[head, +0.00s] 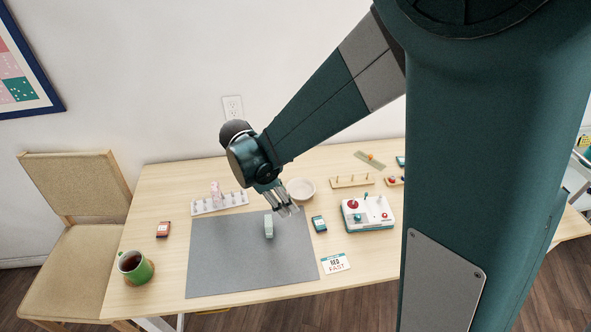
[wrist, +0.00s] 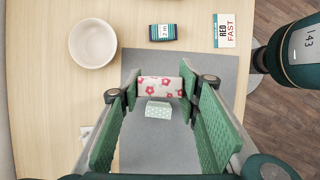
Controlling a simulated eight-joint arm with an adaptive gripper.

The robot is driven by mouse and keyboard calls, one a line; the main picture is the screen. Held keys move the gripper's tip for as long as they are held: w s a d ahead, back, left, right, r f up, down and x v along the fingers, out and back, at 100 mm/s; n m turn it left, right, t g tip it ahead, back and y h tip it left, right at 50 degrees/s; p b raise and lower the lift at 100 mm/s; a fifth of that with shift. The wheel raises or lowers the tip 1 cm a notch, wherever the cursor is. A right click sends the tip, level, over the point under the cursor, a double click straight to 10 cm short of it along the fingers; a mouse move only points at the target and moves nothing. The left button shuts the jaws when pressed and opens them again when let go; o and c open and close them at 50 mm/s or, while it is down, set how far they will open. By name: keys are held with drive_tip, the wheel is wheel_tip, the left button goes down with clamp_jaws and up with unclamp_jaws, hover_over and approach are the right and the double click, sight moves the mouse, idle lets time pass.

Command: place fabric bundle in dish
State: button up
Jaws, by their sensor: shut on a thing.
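A rolled fabric bundle (wrist: 160,87), white with red flowers, sits between the fingertips of my gripper (wrist: 161,90). The gripper is shut on it from both sides. In the head view my gripper (head: 287,207) is over the back part of the grey mat, and I cannot make out the flowered bundle there. The dish, a plain cream round bowl (head: 301,188), stands just behind the gripper and looks empty; it also shows at the upper left of the wrist view (wrist: 93,43). A mint dotted bundle (head: 268,226) is on the mat, also visible in the wrist view (wrist: 158,109).
A grey mat (head: 230,270) covers the table's middle, mostly clear. A dark teal box (head: 319,224) and a "RED FAST" card (head: 335,263) lie to the right. A spool rack (head: 220,203), a green mug (head: 135,267) and a white control box (head: 368,214) stand around.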

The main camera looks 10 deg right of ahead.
drive_tip(key=w+d, duration=0.4)
drive_tip(key=w, duration=0.4)
drive_tip(key=w+d+p, duration=0.1)
drive_tip(key=w+d, duration=0.3)
drive_tip(key=w, duration=0.4)
drive_tip(key=shift+f, duration=0.15)
drive_tip(key=shift+s, duration=0.1)
drive_tip(key=b, duration=0.1)
approach(306, 192)
drive_tip(key=shift+d, duration=0.75)
drive_tip(key=shift+f, duration=0.1)
drive_tip(key=shift+f+b, duration=0.35)
drive_tip(key=shift+f, duration=1.45)
drive_tip(key=shift+f, duration=0.1)
drive_tip(key=shift+o, duration=1.4)
drive_tip(key=shift+f, duration=0.1)
drive_tip(key=shift+o, duration=0.9)
